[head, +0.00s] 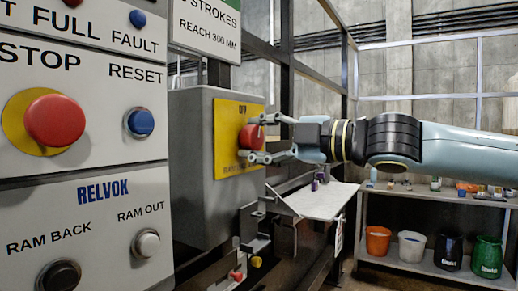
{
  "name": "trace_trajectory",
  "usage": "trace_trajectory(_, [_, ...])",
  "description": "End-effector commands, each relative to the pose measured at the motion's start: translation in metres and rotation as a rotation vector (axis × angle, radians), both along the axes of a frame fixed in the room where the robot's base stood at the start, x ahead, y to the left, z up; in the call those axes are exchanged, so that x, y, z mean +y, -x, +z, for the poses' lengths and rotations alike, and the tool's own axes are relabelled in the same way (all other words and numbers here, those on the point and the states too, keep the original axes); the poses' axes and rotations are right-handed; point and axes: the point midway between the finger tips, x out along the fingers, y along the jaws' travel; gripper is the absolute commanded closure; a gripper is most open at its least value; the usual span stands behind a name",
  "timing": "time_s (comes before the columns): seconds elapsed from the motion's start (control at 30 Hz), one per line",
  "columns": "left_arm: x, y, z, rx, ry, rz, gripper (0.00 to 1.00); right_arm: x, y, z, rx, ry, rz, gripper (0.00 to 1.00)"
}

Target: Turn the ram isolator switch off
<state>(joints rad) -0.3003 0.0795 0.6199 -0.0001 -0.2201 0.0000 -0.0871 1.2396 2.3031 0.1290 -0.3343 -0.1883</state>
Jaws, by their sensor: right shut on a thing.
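The ram isolator switch is a red knob (250,137) on a yellow plate (228,165) on the side of a grey box (192,160). "OFF" shows at the top of the plate; the lower lettering is too small to read surely. My right gripper (258,138) reaches in from the right, with one finger above the knob and one below. It is shut on the red knob. The exact angle of the knob is hard to tell. My left gripper is not in view.
A control panel (95,190) with a red stop button (54,120), blue reset button (140,122) and ram buttons fills the left. A pale sloping plate (318,200) lies below my right arm. A shelf (400,192) with several buckets stands at the back right.

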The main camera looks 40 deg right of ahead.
Motion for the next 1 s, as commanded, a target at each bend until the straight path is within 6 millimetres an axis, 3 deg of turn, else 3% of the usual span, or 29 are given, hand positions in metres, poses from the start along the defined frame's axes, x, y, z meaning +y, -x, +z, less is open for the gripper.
trace_trajectory(0.4, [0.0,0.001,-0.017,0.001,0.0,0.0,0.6,0.0,0.0,-0.003,-0.085,0.219,0.0,0.87])
trace_trajectory(1.0, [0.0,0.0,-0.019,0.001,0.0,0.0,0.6,0.0,0.001,-0.002,-0.106,0.269,0.001,0.87])
